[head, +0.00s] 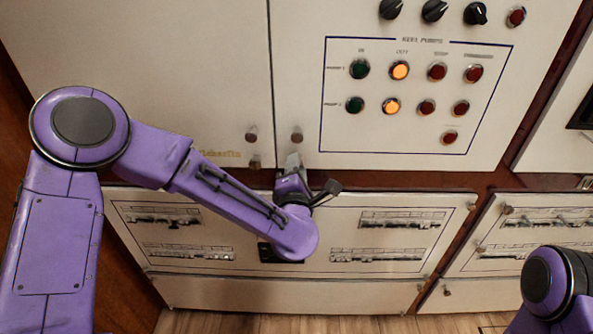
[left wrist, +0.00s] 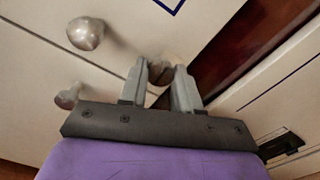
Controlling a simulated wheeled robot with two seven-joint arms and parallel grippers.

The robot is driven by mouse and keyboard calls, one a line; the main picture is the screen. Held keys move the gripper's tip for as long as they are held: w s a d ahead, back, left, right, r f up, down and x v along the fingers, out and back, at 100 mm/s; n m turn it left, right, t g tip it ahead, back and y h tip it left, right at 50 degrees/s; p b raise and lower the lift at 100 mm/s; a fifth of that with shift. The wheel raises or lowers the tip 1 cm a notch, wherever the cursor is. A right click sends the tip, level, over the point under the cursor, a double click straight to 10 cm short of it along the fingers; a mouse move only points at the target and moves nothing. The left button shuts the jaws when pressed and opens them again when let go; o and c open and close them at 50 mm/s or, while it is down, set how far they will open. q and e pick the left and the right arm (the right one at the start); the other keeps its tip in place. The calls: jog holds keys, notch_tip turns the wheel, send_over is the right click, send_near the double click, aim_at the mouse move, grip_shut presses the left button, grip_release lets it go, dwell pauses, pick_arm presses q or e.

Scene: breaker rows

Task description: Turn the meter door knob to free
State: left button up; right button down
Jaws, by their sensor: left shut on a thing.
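My left gripper (head: 293,168) is at the lower left corner of the white pump-panel door (head: 305,80), just below a small round knob (head: 297,137). In the left wrist view my left gripper (left wrist: 160,82) has its two grey fingers on either side of a round knob (left wrist: 161,66), shut on it, close to the door's lower edge. The fingers hide part of this knob, and its turn position cannot be told. No readable label shows which knob is the meter door knob. My right gripper is out of view; only part of my right arm shows at the lower right.
The left door (head: 150,60) carries a knob (head: 251,137) and a small latch (head: 255,162) below it. The left wrist view shows two free knobs, one nearer the top (left wrist: 85,33) and one lower (left wrist: 68,97). A dark red strip (head: 400,181) separates the doors from the lower panel (head: 300,225).

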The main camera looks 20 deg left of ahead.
pick_arm(q)
jog(key=o, duration=1.1)
jog(key=shift+c, duration=0.2)
jog(key=shift+s, duration=0.1)
jog(key=b+v, duration=0.2)
jog(key=v, duration=0.8)
jog(key=shift+s, duration=0.2)
jog(key=shift+d, duration=0.1)
